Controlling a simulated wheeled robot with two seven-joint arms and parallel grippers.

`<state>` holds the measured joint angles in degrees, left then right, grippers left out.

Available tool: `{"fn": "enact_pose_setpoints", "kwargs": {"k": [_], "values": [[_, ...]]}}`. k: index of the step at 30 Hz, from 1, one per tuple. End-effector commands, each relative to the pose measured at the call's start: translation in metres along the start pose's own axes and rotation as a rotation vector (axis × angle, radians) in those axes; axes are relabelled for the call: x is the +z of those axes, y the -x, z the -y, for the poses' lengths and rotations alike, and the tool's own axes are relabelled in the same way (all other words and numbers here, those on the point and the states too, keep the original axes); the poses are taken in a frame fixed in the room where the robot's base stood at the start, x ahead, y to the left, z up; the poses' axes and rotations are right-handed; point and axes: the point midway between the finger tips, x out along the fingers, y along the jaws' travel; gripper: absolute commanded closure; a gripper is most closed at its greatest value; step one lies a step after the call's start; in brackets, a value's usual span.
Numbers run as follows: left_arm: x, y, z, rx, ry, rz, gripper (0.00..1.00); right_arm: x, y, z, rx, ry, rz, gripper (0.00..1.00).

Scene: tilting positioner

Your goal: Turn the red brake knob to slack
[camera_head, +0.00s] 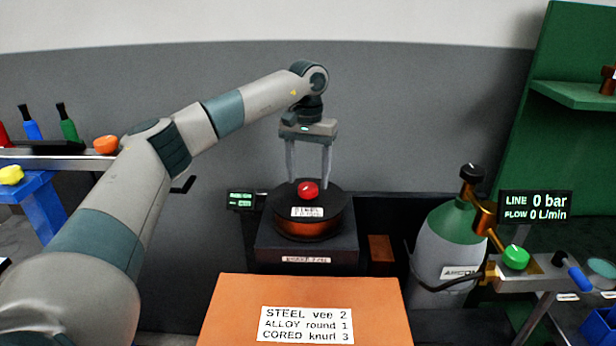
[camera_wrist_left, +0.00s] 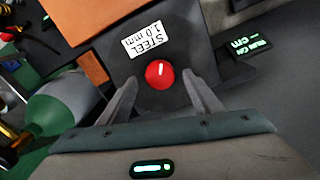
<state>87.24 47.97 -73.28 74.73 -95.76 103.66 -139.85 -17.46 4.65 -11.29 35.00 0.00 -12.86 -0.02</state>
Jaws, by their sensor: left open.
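The red brake knob (camera_head: 308,190) sits on top of a dark round spool (camera_head: 322,212) labelled STEEL. In the left wrist view the red knob (camera_wrist_left: 160,74) shows a white mark pointing toward the label side. My left gripper (camera_head: 308,183) points down from above, with its fingers apart on either side of the knob. In the left wrist view my left gripper (camera_wrist_left: 156,78) is open, with one finger on each side of the knob and gaps showing. The exact height of the fingertips against the knob is hard to tell. My right gripper is not in view.
An orange box (camera_head: 306,300) with a printed list stands in front of the spool. A green-topped gas cylinder (camera_head: 447,240) with a valve and green knob (camera_head: 515,257) stands to the right. A small display (camera_head: 241,200) is left of the spool. A shelf with bottles is at far left.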

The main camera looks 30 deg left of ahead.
Motion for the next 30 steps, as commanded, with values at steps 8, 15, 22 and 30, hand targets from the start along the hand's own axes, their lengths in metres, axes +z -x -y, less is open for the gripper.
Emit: {"fn": "enact_pose_setpoints", "kwargs": {"k": [8, 15, 22, 30], "values": [[0.0, -0.018, 0.0, 0.0, 0.0, 0.0, 0.42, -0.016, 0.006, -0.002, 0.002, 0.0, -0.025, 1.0], [0.0, -0.019, 0.0, 0.0, 0.0, -0.001, 0.42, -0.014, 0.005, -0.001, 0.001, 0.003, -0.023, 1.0], [0.0, -0.019, 0.0, 0.0, 0.0, -0.001, 0.83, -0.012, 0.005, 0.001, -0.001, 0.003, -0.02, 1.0], [0.0, -0.019, 0.0, 0.0, 0.01, -0.001, 0.83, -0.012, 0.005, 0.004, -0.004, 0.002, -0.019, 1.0]]}}
